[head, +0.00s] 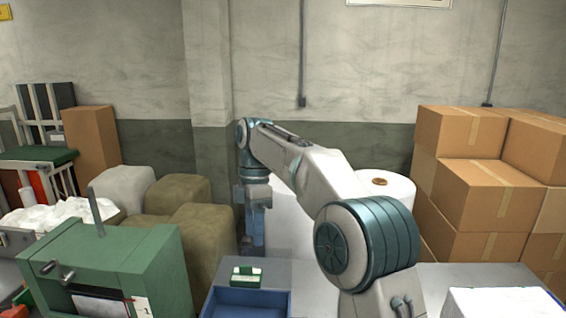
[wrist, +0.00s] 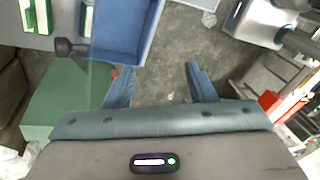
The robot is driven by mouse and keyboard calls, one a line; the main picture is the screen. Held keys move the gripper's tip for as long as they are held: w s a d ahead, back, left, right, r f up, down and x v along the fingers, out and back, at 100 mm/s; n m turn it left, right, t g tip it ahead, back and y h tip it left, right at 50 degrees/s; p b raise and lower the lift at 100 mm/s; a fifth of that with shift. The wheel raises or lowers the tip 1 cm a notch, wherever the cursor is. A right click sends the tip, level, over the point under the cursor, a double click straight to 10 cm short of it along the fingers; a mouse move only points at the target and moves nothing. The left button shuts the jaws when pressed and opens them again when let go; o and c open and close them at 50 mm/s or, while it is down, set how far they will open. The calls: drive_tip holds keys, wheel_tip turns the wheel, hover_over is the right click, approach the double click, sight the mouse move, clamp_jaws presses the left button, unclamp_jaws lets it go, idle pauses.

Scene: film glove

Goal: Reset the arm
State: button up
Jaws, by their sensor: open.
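My arm stretches away from the right foreground in the head view, bent at a raised elbow joint. Its far end hangs down to my gripper (head: 253,246), which points downward beyond the blue tray. In the wrist view my gripper (wrist: 159,72) is open, with its two blue fingers well apart. Nothing is between them but grey floor well below. The left finger shows close to the corner of the blue tray (wrist: 143,44) in that picture; I cannot tell the height between them.
The blue tray (head: 247,291) and a green-and-white pack (head: 246,276) are on a grey table. A green machine (head: 110,255) with a lever stands left. Olive bales (head: 205,235) and white rolls (head: 388,187) stand behind. Cardboard boxes (head: 470,135) are stacked right.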

drive_tip(key=s+d+f+m+t+b, duration=0.2)
drive_tip(key=s+d+f+m+t, duration=0.1)
drive_tip(key=s+d+f+m, duration=0.4)
drive_tip(key=s+d+f+m+t+b, duration=0.3)
drive_tip(key=s+d+f+m, duration=0.4)
drive_tip(key=s+d+m, duration=0.7)
drive_tip(key=s+m, duration=0.1)
drive_tip(key=s, duration=0.3)
drive_tip(key=shift+d+t, duration=0.2)
drive_tip(key=shift+t, duration=0.2)
drive_tip(key=shift+f, duration=0.1)
